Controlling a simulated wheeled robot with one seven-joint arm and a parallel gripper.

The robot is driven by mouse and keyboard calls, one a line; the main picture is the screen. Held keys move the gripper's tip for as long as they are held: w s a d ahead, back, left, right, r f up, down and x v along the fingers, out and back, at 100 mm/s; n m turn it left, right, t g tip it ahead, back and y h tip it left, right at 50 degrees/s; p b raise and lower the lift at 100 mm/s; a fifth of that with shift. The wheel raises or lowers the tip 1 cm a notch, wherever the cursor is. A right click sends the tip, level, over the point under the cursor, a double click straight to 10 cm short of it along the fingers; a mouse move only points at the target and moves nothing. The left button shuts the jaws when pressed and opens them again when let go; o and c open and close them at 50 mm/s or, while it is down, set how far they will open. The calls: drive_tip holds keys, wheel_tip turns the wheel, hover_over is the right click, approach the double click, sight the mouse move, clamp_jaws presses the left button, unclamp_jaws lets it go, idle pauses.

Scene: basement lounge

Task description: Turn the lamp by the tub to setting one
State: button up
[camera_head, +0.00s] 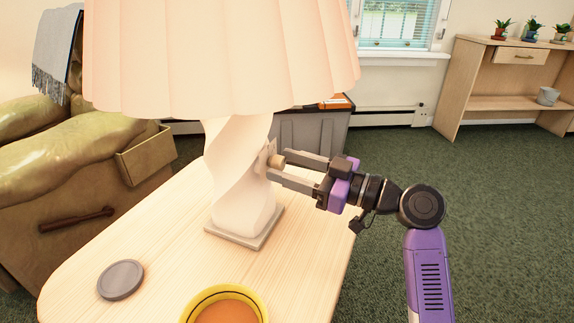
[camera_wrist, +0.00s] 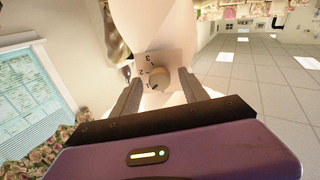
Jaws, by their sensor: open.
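The lamp stands on a light wood table, with a pleated peach shade (camera_head: 220,55) and a twisted white body (camera_head: 238,165) on a square base. A round tan knob (camera_head: 276,160) sticks out of a small plate on the body's right side. The wrist view shows the knob (camera_wrist: 159,75) face-on, with the numbers 3 and 2 beside it on the plate; a dark mark lies near its lower edge, too small to read surely. My gripper (camera_head: 279,166) is open, its fingers on either side of the knob. I cannot tell whether they touch it.
A yellow round tub (camera_head: 256,297) and a grey disc (camera_head: 120,280) sit on the table (camera_head: 290,285) in front of the lamp. A grey bin (camera_head: 310,137) stands behind it. An olive armchair (camera_head: 75,165) is at the left. Green carpet is open at the right.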

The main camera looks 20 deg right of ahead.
drive_tip(key=p+v, duration=0.1)
drive_tip(key=v, duration=0.6)
drive_tip(key=shift+p, duration=0.4)
drive_tip(key=shift+s+d, duration=0.15)
